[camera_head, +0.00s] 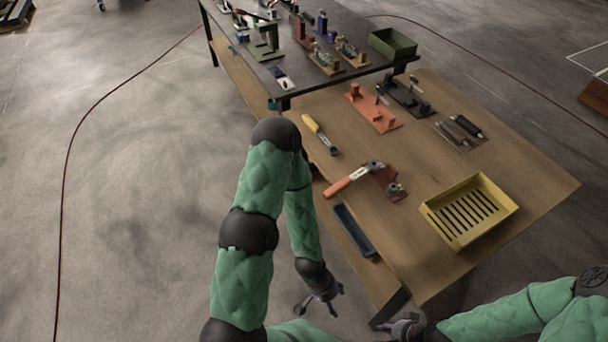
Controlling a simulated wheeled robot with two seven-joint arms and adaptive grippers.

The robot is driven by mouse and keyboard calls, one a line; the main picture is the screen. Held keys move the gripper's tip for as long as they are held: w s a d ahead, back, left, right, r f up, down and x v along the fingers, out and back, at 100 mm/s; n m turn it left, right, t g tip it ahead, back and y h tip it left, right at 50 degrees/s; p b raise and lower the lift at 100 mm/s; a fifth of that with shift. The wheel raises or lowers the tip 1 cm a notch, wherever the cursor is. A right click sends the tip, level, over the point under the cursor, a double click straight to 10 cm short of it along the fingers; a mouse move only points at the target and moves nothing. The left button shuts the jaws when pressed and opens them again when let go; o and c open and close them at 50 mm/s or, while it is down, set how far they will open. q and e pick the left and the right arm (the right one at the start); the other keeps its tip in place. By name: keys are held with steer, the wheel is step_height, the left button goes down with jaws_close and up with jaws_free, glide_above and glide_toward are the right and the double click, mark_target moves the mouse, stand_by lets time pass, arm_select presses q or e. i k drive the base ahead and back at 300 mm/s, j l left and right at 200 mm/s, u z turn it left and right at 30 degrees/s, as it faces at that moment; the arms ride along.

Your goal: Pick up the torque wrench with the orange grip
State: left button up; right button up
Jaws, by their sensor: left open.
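A torque wrench with an orange grip (346,181) lies on the wooden table, its grip pointing left toward the near edge. Its metal head rests at or on a reddish-brown fixture (389,183); I cannot tell if they touch. A second wrench with a yellow grip (311,124) lies farther back on the left. My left gripper (320,303) is open and empty, below and in front of the table's near edge, apart from the wrench. My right gripper (391,329) is at the bottom, partly seen, and its jaws are unclear.
A yellow slotted tray (429,213) stands on the right of the wooden table (505,150). A narrow dark blue tray (353,231) lies near the front edge. An orange fixture (373,108) and dark tools (460,130) lie behind. A dark bench (290,78) with several parts stands at the back.

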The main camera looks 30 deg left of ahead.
mark_target(332, 191)
steer(key=u, duration=0.65)
steer(key=z, duration=0.35)
steer(key=j+z, duration=0.25)
steer(key=z, duration=0.15)
steer(key=i+j+z, duration=0.1)
steer(key=j+z, duration=0.15)
steer(key=z, duration=0.15)
steer(key=j+z, duration=0.55)
steer(key=z, duration=0.3)
steer(key=k+j+z, duration=0.1)
steer(key=j+z, duration=0.15)
steer(key=z, duration=0.15)
